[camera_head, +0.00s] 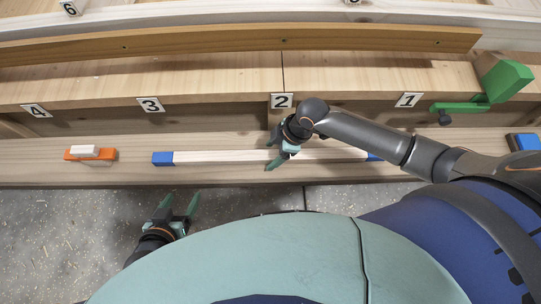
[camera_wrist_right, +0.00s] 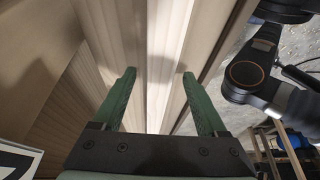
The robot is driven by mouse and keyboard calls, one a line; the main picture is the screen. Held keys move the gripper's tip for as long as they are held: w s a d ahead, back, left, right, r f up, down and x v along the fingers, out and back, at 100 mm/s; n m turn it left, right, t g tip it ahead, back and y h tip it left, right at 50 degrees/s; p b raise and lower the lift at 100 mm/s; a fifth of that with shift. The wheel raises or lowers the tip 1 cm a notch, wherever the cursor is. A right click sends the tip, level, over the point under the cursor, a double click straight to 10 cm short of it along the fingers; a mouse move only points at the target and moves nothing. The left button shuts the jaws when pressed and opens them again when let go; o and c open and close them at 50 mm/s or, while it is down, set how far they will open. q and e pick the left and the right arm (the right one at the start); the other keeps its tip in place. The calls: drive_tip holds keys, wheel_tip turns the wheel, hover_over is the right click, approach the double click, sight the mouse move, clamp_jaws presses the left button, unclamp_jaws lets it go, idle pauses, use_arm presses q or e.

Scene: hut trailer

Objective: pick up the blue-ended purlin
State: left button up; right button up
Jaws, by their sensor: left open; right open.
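The blue-ended purlin (camera_head: 215,157) is a long pale strip lying along the wooden ledge, with a blue left end and a blue right end partly behind my right arm. My right gripper (camera_head: 272,153) is open over the middle of the purlin, its fingers on either side of the strip in the picture. In the right wrist view, a pale strip that looks like the purlin (camera_wrist_right: 163,50) runs beyond and between the open fingers of the right gripper (camera_wrist_right: 160,75). Contact cannot be told. My left gripper (camera_head: 180,202) is open and empty over the floor, below the ledge.
A green clamp (camera_head: 490,92) is at the right, and a blue and black object (camera_head: 523,142) at the right edge. Numbered beams (camera_head: 210,85) stand behind.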

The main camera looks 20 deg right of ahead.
clamp_jaws()
idle(0.6)
idle(0.8)
